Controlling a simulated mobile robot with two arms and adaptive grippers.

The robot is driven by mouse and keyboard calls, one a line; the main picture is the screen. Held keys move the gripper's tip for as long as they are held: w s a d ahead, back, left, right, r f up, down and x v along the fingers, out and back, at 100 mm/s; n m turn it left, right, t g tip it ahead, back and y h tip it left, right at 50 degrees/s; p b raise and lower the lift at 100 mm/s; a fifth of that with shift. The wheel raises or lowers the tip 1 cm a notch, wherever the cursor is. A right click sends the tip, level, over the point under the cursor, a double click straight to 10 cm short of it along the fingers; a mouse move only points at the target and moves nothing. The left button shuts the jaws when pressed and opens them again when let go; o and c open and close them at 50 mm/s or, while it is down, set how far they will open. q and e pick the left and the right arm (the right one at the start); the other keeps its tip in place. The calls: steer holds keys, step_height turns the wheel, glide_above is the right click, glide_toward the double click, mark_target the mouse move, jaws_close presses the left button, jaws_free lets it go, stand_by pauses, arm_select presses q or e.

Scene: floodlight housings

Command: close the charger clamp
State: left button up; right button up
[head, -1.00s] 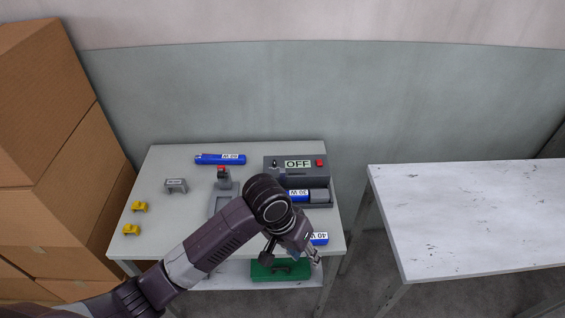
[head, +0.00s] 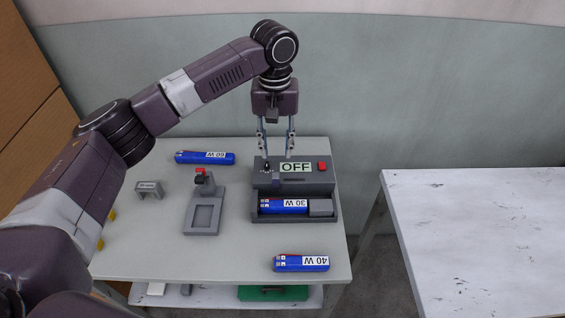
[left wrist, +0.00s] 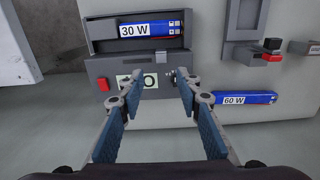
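The grey charger (head: 262,184) stands at the back right of the left table. It has an OFF display (head: 296,167), a red button (head: 322,166) and a small dark knob (head: 267,168). A blue 30 W battery (head: 284,206) lies in its front bay, beside a grey block (head: 321,207); I cannot tell whether this block is the clamp. My left gripper (head: 276,152) points down at the charger's back part, fingers apart and empty. My right gripper is not in view.
A grey fixture with a red-tipped lever (head: 203,198) stands left of the charger. A blue 60 W battery (head: 205,158) lies behind it, a 40 W battery (head: 301,263) in front. A grey bracket (head: 149,188) sits further left. The right table (head: 470,240) is bare.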

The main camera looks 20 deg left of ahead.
mark_target(276, 173)
arm_select(q)
steer(key=shift+s+a+f+p, duration=0.1)
steer(key=shift+s+f+p, duration=0.1)
steer(key=shift+f, duration=0.35)
steer(key=shift+s+a+f+p, duration=0.1)
steer(key=shift+s+f, duration=0.1)
steer(key=shift+f, duration=0.35)
step_height(276, 173, down, 3)
steer(key=shift+w+r, duration=0.1)
step_height(276, 173, down, 2)
steer(key=shift+d+f, duration=0.1)
steer(key=shift+w, duration=0.1)
steer(key=c, duration=0.8)
steer(key=shift+p, duration=0.35)
jaws_close()
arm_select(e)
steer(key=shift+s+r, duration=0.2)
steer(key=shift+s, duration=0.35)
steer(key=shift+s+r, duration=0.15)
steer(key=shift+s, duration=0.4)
